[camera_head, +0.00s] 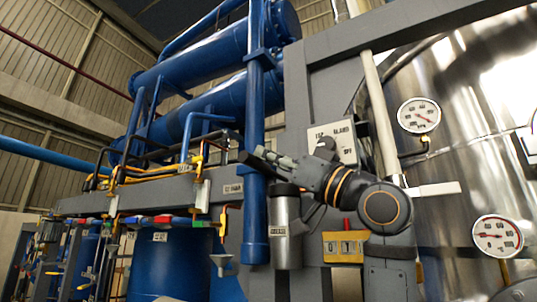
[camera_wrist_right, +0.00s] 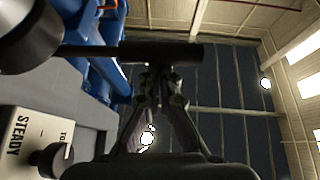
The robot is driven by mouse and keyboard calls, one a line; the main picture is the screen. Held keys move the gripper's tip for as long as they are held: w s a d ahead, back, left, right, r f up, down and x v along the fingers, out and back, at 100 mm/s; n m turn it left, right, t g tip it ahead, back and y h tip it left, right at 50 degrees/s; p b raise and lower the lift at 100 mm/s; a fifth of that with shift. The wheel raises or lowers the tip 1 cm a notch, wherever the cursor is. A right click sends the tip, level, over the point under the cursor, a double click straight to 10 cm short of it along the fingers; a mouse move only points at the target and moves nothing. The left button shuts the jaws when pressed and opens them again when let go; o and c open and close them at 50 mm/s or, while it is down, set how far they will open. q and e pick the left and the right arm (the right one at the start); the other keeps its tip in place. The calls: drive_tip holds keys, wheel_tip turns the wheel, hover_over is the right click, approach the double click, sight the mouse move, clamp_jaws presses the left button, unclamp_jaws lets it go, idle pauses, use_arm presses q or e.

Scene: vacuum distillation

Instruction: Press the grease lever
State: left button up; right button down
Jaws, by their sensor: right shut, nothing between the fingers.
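The grease lever looks to be a black bar (camera_head: 254,164) above a steel canister (camera_head: 286,232) with a dark cap, in the middle of the head view. My right gripper (camera_head: 267,154) comes in from the right at the lever's height, its fingers shut and empty. In the right wrist view, the black bar (camera_wrist_right: 125,53) runs across from a dark round body at upper left, and the shut fingertips (camera_wrist_right: 160,72) are close to its free end. Whether they touch it I cannot tell. My left gripper is not in view.
A vertical blue pipe (camera_head: 256,110) stands close to the gripper. A white sign plate (camera_head: 333,142) with a dark knob is behind my wrist. A yellow counter panel (camera_head: 344,246) is below my arm. Pressure gauges (camera_head: 419,115) sit on the shiny tank at right.

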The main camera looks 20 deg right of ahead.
wheel_tip(320, 180, down, 3)
drive_tip(key=n+g+y+b, duration=0.1)
drive_tip(key=n, duration=0.2)
drive_tip(key=shift+g+y+b, duration=0.3)
drive_tip(key=shift+g+y, duration=0.1)
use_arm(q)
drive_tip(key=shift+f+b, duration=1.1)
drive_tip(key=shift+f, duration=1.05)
use_arm(e)
drive_tip(key=shift+w+d+f, duration=0.1)
drive_tip(key=shift+f, duration=0.7)
drive_tip(key=shift+w+d+f, duration=0.1)
drive_tip(key=shift+f, duration=0.65)
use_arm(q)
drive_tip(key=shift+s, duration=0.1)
